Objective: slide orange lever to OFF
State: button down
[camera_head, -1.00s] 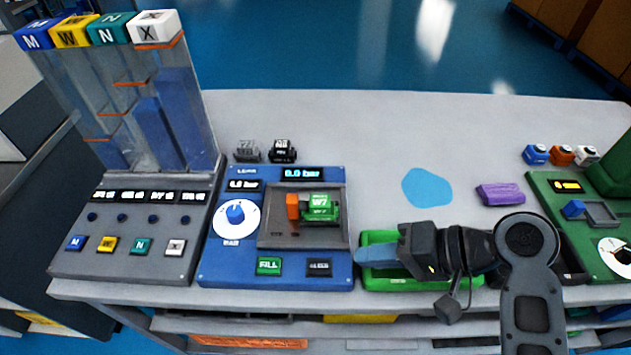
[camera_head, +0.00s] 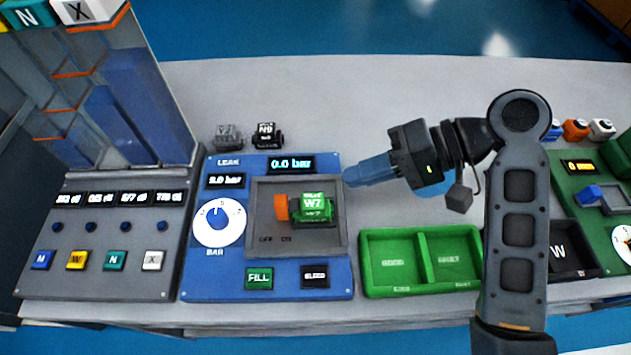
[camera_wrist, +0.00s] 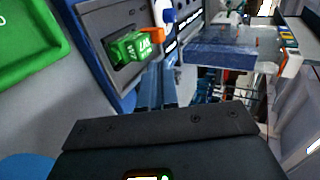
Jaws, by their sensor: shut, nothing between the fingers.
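The orange lever (camera_head: 281,207) stands at the left side of the green W7 block (camera_head: 313,207) in the grey recess of the blue panel (camera_head: 200,281). Small labels are printed in the recess below it; the left one seems to read OFF. The lever also shows in the wrist view (camera_wrist: 151,35), beside the green block (camera_wrist: 133,48). My gripper (camera_head: 350,178) has blue fingers that are shut and empty. It hovers just right of the panel's upper right edge, apart from the lever and the block.
A green two-part tray (camera_head: 420,287) lies right of the panel. Dark blocks (camera_head: 267,136) stand behind it. A grey console with clear columns (camera_head: 95,240) is on the left, and another green panel (camera_head: 585,215) on the right. The table behind my gripper is mostly clear.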

aim_at(287, 200)
jog(key=p+x, duration=0.1)
jog(key=x, duration=0.9)
jog(key=shift+a+p, duration=0.45)
jog(key=shift+a, duration=1.15)
jog(key=shift+r, duration=0.1)
